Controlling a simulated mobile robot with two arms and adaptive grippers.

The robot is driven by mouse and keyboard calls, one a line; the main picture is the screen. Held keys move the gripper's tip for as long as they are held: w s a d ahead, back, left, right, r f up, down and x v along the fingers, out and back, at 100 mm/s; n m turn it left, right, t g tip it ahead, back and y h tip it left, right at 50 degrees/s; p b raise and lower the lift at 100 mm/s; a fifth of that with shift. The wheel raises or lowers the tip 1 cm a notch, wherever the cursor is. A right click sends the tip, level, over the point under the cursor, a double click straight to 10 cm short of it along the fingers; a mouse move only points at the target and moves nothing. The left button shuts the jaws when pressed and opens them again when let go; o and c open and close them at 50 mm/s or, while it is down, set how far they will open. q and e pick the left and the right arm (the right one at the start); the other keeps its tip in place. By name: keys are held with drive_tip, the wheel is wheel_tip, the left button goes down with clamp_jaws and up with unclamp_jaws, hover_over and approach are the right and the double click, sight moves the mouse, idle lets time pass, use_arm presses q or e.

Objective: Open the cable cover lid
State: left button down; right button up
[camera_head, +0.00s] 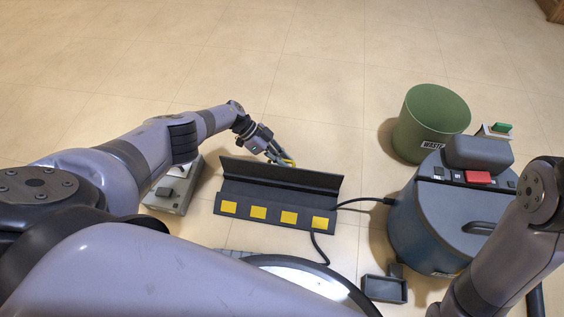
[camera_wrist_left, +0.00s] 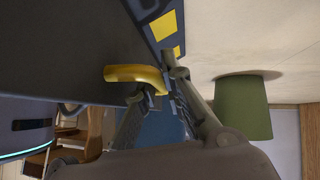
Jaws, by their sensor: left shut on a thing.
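The dark cable cover (camera_head: 262,195) lies on the floor, with several yellow squares (camera_head: 258,212) along its near edge. Its long dark lid (camera_head: 280,175) stands raised along the far side, tilted up from the base. My left gripper (camera_head: 279,157) is behind the lid's upper edge, shut on a yellow handle (camera_head: 289,163). In the left wrist view the curved yellow handle (camera_wrist_left: 135,74) sits at the fingers (camera_wrist_left: 168,88), against the dark lid (camera_wrist_left: 75,45). The fingers partly hide the handle. My right arm shows at the right, but its gripper is out of view.
A blue-grey machine (camera_head: 425,225) with a red switch stands to the right, joined to the cover by a black cable. A green waste bin (camera_head: 430,120) stands behind it. A grey box (camera_head: 175,192) sits to the left. The floor behind the cover is clear.

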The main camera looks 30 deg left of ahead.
use_arm(q)
drive_tip(key=c, duration=2)
unclamp_jaws()
drive_tip(key=shift+o, duration=0.2)
drive_tip(key=v, duration=1.2)
